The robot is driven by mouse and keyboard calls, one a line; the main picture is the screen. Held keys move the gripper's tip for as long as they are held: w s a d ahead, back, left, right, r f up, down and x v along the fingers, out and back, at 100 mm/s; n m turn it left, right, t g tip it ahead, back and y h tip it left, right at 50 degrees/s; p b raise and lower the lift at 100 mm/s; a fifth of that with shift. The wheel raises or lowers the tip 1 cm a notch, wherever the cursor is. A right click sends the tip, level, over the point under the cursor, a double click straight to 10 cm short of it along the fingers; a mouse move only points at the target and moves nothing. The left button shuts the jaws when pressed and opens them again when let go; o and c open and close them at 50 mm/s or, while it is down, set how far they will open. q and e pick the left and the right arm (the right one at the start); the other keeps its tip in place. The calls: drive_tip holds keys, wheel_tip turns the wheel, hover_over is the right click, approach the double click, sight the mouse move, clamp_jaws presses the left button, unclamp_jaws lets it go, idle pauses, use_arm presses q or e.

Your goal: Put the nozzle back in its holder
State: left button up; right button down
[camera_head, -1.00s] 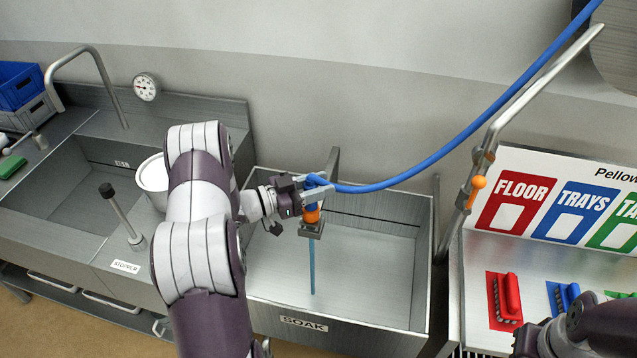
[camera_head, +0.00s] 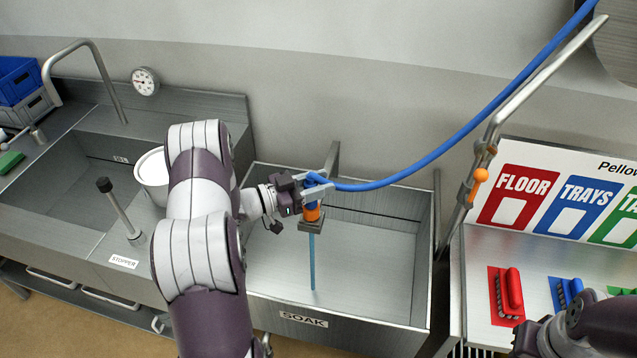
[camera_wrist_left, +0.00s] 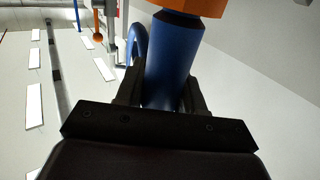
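The nozzle has a blue grip, an orange collar (camera_head: 311,213) and a grey head (camera_head: 312,226). It hangs head down over the soak sink (camera_head: 265,262), with a thin blue streak below it. My left gripper (camera_head: 316,188) is shut on the nozzle's blue part; the left wrist view shows the fingers on both sides of the blue grip (camera_wrist_left: 170,65). A grey clamp with an orange knob (camera_head: 480,175) sits on the slanted pole at right; I cannot tell whether it is the holder. My right gripper (camera_head: 533,342) shows partly at bottom right; its fingers are unclear.
A blue hose (camera_head: 430,158) runs from the nozzle up to the right. The slanted metal pole (camera_head: 508,110) stands right of the sink. A red brush (camera_head: 508,293) and a blue brush (camera_head: 567,292) lie on the right counter. A white bucket (camera_head: 152,168) and stopper lever (camera_head: 117,207) are left.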

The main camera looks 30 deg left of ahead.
use_arm(q)
drive_tip(key=o, duration=0.5)
drive_tip(key=shift+c, duration=0.2)
drive_tip(key=shift+s+a+f, duration=0.1)
drive_tip(key=shift+s+a, duration=0.05)
drive_tip(key=b+v, duration=0.4)
drive_tip(key=v, duration=0.8)
drive_tip(key=shift+s+a, duration=0.1)
drive_tip(key=shift+a, duration=0.05)
